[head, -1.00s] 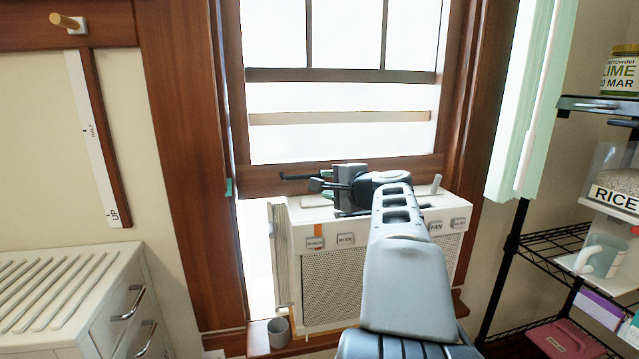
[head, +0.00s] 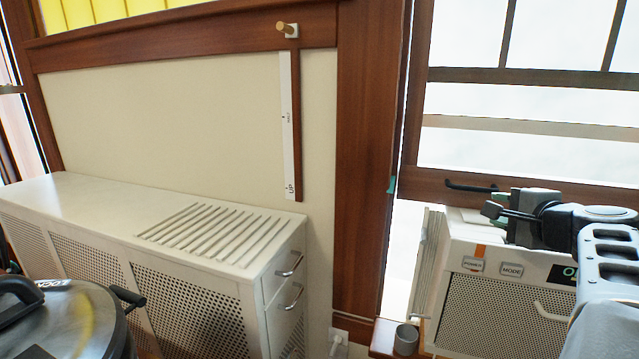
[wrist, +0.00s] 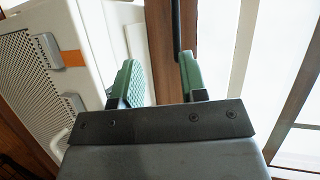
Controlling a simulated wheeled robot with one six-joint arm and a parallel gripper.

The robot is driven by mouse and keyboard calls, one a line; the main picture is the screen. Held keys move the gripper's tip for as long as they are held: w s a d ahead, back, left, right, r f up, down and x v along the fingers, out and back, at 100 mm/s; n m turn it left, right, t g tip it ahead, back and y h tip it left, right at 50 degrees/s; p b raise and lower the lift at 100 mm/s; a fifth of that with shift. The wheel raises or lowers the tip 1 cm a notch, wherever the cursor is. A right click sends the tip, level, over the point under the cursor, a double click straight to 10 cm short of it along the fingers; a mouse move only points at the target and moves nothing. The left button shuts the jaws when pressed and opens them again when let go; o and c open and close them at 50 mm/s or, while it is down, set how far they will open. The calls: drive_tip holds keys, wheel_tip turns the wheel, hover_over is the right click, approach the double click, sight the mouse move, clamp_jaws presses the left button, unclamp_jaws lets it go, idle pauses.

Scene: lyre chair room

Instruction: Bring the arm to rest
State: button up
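My gripper (wrist: 157,68) is open and empty in the wrist view, its two green-padded fingers apart with nothing between them. In the head view my gripper (head: 507,213) is at the right, in front of the window and by the top of the white air conditioner (head: 505,295). I cannot tell whether it touches the unit. My arm reaches in from the right edge and hides part of the unit. In the wrist view the air conditioner (wrist: 40,85) is on the left, beside the fingers.
A white cabinet (head: 90,205) with a slatted top stands along the wall on the left. A metal pot (head: 60,320) is at the lower left. A grey cup (head: 406,340) stands on the sill. The window sash (head: 440,185) with a black handle (head: 470,187) is behind my gripper.

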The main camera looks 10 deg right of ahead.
drive_tip(key=a+n+g+y+p, duration=0.25)
drive_tip(key=a+n+p, duration=0.25)
drive_tip(key=a, duration=0.5)
drive_tip(key=s+a+f+n+g+h+p, duration=0.1)
drive_tip(key=s+a+f+n+g+p, duration=0.2)
drive_tip(key=s+a+n+p, duration=0.3)
drive_tip(key=s+a+f+n+g+h+p, duration=0.1)
drive_tip(key=s+a+f+n+g+p, duration=0.3)
drive_tip(key=s+a+n+g+p, duration=0.2)
drive_tip(key=a+n, duration=0.1)
drive_tip(key=a, duration=0.1)
drive_tip(key=shift+s+a+n, duration=0.15)
drive_tip(key=shift+a+n, duration=0.15)
drive_tip(key=shift+n, duration=0.1)
